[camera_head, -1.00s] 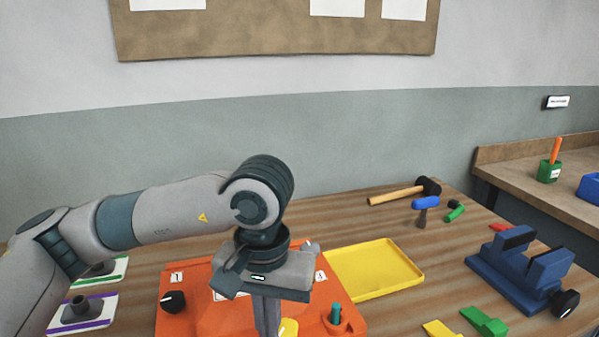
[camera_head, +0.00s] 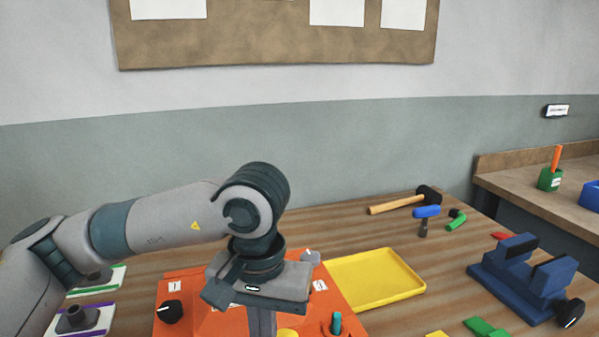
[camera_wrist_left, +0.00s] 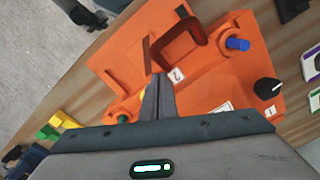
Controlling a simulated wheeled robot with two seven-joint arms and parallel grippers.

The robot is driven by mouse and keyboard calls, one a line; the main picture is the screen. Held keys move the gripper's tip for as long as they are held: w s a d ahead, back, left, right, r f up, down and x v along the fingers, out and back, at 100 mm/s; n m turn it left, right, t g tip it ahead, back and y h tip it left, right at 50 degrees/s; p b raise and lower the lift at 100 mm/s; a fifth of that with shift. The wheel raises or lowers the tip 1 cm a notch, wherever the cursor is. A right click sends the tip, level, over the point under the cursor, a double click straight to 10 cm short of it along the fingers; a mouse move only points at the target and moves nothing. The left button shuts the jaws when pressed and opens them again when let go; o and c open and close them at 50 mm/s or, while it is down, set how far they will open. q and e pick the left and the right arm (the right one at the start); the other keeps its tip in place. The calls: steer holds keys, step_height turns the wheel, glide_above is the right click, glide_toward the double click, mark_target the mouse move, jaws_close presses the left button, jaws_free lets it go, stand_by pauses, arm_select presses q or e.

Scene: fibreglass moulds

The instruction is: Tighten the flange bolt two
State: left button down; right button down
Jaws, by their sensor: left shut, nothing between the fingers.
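The orange mould (camera_head: 195,318) lies on the bench under my left gripper and is partly hidden by it. In the left wrist view, a black knob (camera_wrist_left: 267,87) stands by label "1" (camera_wrist_left: 272,111). A blue bolt (camera_wrist_left: 237,44) sits at the mould's far side, and a label reading "2" (camera_wrist_left: 176,74) is near my fingertips. A teal-green bolt (camera_wrist_left: 122,119) is at the left; a teal one shows in the head view (camera_head: 336,322). I cannot tell which is flange bolt two. My left gripper (camera_wrist_left: 158,82) is shut and empty, pointing down over the mould. My right gripper is out of view.
A yellow tray (camera_head: 375,278) lies right of the mould. Cards with dark fittings (camera_head: 78,318) lie at the left.

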arm_select(q)
steer(key=shift+r, duration=0.1)
steer(key=shift+r+p, duration=0.6)
steer(key=shift+r, duration=2.3)
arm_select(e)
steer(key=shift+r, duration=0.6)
